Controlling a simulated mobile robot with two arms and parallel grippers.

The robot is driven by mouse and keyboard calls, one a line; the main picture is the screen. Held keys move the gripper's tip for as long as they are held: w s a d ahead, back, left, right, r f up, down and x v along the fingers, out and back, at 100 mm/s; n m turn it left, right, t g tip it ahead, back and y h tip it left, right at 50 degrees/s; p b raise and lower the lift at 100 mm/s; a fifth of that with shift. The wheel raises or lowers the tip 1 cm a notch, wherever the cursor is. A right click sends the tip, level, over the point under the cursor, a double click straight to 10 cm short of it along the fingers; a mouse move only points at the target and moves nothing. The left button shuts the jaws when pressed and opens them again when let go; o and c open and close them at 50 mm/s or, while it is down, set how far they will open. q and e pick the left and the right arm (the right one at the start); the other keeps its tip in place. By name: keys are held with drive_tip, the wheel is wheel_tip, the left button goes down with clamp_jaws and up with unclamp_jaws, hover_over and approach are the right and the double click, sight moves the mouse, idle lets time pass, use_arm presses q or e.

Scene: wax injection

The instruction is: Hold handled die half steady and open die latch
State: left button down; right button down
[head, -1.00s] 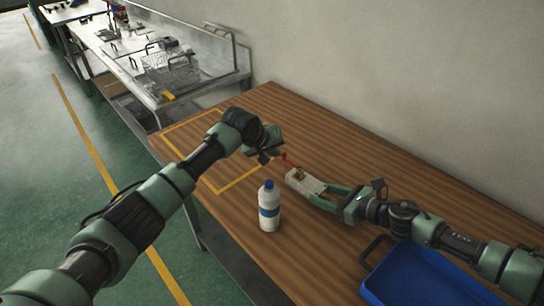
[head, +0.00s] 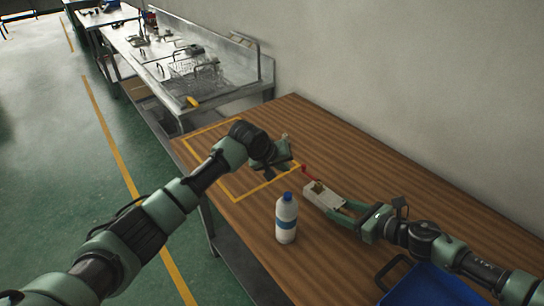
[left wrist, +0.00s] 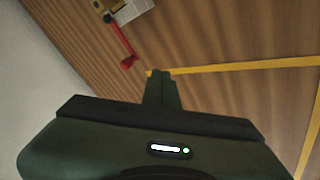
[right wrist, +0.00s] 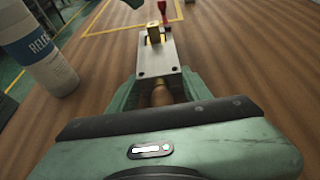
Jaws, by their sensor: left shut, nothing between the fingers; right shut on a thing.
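The metal die (head: 323,196) is a pale grey block with a brass latch piece and a red lever (head: 304,170) at its far end. My right gripper (head: 350,211) is shut on the die's handle; the right wrist view shows the brownish handle (right wrist: 161,95) between the fingers, with the block (right wrist: 158,62) beyond. My left gripper (left wrist: 160,75) is shut and empty. It is over the table, left of the red lever in the head view. In the left wrist view the lever (left wrist: 124,48) sticks out from the brass piece, apart from the fingertips.
A white bottle with a blue cap (head: 286,220) stands left of the die. A blue tray (head: 435,287) is at the lower right. A yellow tape outline (head: 258,188) marks the table's far left. The wooden table (head: 400,185) is clear toward the wall.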

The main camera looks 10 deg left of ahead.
use_arm(q)
drive_tip(key=a+v, duration=0.2)
drive_tip(key=v, duration=0.8)
drive_tip(key=shift+w, duration=0.25)
drive_tip(key=shift+a, duration=0.1)
use_arm(e)
drive_tip(key=c, duration=0.6)
unclamp_jaws()
